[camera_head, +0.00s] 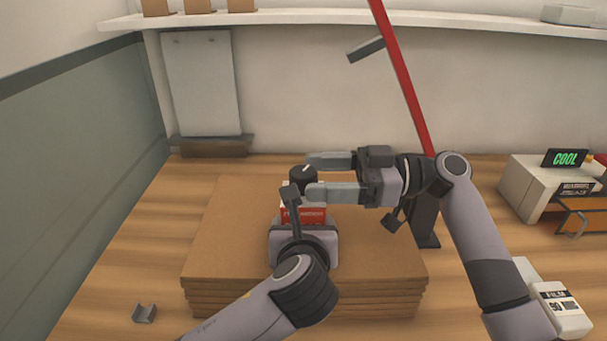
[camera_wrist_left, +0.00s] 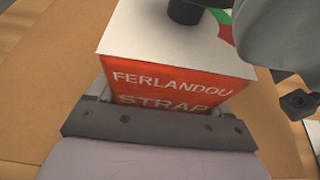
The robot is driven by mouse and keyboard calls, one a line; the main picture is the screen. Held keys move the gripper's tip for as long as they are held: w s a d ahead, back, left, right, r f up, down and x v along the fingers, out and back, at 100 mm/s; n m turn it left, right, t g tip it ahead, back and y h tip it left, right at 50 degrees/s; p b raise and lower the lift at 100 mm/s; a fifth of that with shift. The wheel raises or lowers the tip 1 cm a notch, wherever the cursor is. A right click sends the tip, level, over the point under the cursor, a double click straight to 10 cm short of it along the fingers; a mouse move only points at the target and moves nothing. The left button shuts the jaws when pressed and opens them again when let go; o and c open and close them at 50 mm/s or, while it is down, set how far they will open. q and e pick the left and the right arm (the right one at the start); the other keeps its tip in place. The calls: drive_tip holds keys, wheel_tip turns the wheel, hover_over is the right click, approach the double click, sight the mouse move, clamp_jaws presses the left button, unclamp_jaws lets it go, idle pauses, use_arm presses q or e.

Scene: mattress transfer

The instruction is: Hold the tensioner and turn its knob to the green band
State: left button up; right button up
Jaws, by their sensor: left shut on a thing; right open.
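The tensioner (camera_head: 303,215) is a red and white box standing on the cardboard stack, with lettering on its red front. Its black knob (camera_head: 302,181) is on top and carries a light pointer mark pointing towards the upper right. In the left wrist view the tensioner (camera_wrist_left: 175,80) shows a green band (camera_wrist_left: 222,16) beside a red one, partly hidden. My left gripper (camera_head: 303,232) is shut on the tensioner from the near side. My right gripper (camera_head: 311,179) is open, its fingertips at the knob's right edge, one beyond it and one nearer. I cannot tell whether they touch the knob.
The stacked brown sheets (camera_head: 232,235) lie on the wooden table. A red pole (camera_head: 405,80) rises behind my right arm. A machine with a lit COOL sign (camera_head: 565,158) and a white FILM box (camera_head: 560,310) are at right. A small metal bracket (camera_head: 144,314) lies at front left.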

sight(303, 171)
use_arm(q)
drive_tip(key=shift+r, duration=0.2)
use_arm(e)
drive_tip(key=shift+a, duration=1.6)
drive_tip(key=c, duration=0.9)
drive_tip(key=shift+c, duration=0.2)
drive_tip(key=shift+m+t, duration=0.3)
drive_tip(key=m+t, duration=0.1)
drive_tip(key=t, duration=0.1)
drive_tip(key=shift+f+m+t, duration=0.1)
drive_tip(key=shift+m+t, duration=0.2)
drive_tip(key=shift+t, duration=0.1)
drive_tip(key=shift+m+t+h, duration=0.6)
drive_tip(key=shift+m+t, duration=0.3)
drive_tip(key=shift+t, duration=0.4)
drive_tip(key=shift+m+t+h, duration=0.6)
drive_tip(key=shift+m+t, duration=0.3)
drive_tip(key=shift+t, duration=0.4)
drive_tip(key=shift+m+t, duration=0.3)
drive_tip(key=shift+d, duration=0.1)
